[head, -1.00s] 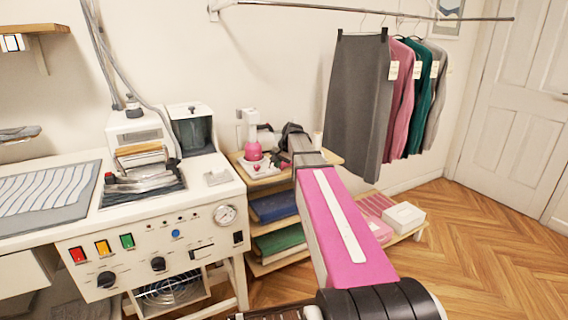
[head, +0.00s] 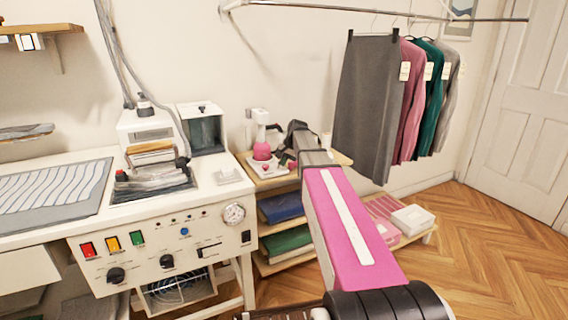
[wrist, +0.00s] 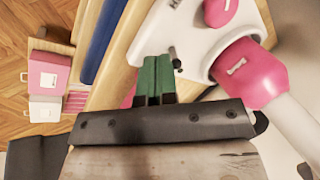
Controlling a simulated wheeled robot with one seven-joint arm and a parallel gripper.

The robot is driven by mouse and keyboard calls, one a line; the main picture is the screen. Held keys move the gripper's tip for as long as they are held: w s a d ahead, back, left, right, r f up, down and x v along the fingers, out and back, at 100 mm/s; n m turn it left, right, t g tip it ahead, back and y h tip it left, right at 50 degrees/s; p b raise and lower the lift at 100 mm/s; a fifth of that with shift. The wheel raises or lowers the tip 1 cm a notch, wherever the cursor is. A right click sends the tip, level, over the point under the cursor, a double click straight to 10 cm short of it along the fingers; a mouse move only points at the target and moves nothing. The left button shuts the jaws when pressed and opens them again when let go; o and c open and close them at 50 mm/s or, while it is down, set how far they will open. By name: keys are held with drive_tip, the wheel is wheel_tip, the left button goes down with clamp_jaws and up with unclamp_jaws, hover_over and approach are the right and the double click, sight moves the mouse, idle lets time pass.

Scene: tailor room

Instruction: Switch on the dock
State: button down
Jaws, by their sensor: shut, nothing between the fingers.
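What looks like the dock is a white base (head: 266,171) on the top board of the small wooden shelf, with a pink-and-white upright tool (head: 262,145) on it. In the wrist view the white base (wrist: 195,45) fills the upper middle, with the tool's pink collar (wrist: 248,72) at right and a pink rounded part (wrist: 219,10) at the top. A small dark piece (wrist: 177,65) shows at the base's edge, right beside my gripper (wrist: 156,62). My gripper's green fingertips are together and empty. I cannot tell whether they touch the dock.
Folded blue (head: 282,207) and green (head: 286,241) cloths lie on the lower shelves. A white ironing station (head: 165,245) with an iron stands at left. Garments (head: 365,105) hang on a rail at right. Boxes (head: 412,219) sit low; the wood floor beyond is open.

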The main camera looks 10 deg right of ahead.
drive_tip(key=shift+w+r+g, duration=0.1)
drive_tip(key=shift+w+g, duration=0.1)
drive_tip(key=shift+g, duration=0.1)
drive_tip(key=shift+w+r, duration=0.1)
drive_tip(key=shift+w+a+r, duration=0.15)
drive_tip(key=shift+w, duration=0.3)
drive_tip(key=shift+w+a+r+g+h, duration=0.1)
drive_tip(key=shift+w+g+h, duration=0.2)
drive_tip(key=shift+w+g, duration=0.15)
drive_tip(key=shift+s, duration=0.2)
drive_tip(key=shift+r, duration=0.15)
drive_tip(key=shift+r, duration=0.65)
